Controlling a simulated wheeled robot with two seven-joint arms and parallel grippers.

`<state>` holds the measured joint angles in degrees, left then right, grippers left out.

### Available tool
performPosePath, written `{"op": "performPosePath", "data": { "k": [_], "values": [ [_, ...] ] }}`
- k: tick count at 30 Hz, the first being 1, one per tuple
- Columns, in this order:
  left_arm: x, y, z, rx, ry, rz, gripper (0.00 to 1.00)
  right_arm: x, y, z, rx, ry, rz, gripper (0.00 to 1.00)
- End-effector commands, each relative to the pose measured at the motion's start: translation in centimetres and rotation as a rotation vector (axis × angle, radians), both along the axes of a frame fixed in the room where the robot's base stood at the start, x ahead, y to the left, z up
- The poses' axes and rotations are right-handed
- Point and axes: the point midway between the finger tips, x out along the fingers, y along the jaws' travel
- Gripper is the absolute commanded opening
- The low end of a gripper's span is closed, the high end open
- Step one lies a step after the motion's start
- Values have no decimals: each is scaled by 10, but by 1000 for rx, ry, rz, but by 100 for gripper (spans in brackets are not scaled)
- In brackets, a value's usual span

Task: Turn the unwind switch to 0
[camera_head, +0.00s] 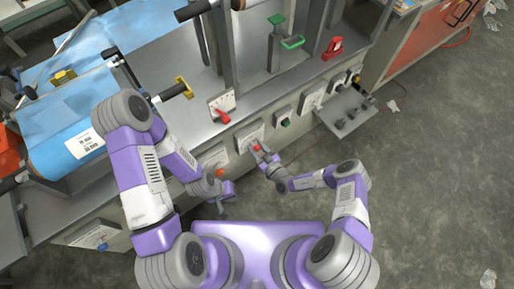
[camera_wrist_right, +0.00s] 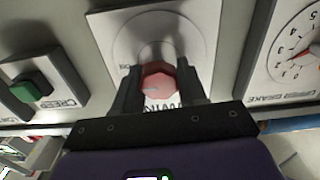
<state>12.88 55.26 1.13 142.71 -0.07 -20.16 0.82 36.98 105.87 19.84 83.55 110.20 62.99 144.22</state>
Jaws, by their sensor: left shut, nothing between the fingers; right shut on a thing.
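The unwind switch has a red faceted knob (camera_wrist_right: 158,82) on a white plate (camera_wrist_right: 203,22) in the right wrist view. Letters of its label show partly behind my fingers, and the rest is hidden. My right gripper (camera_wrist_right: 160,92) has its two dark fingers on either side of the knob and is shut on it. In the head view the red knob (camera_head: 257,147) shows at the front panel, with my right gripper (camera_head: 261,154) at it. My left gripper (camera_head: 224,188) is lower, in front of the panel, shut and empty. The switch's pointer position cannot be read.
A green switch (camera_wrist_right: 34,88) and an upper brake dial (camera_wrist_right: 296,55) flank the knob in the right wrist view. In the head view, a red lever (camera_head: 222,116) and green handle (camera_head: 292,42) stand on the machine. A grey shelf (camera_head: 346,110) juts out at right.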

Motion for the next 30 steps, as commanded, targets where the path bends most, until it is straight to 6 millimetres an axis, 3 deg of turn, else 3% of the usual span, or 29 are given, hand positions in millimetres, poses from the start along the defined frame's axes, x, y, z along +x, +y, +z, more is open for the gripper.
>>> {"op": "performPosePath", "data": {
  "k": [14,30],
  "values": [
    [0,0,-9,0,0,0,0,-1,1,-1,-301,-220,-2,11],
    [0,0,-4,0,0,0,0,-1,2,-1,-718,-522,-2,11]
  ]
}}
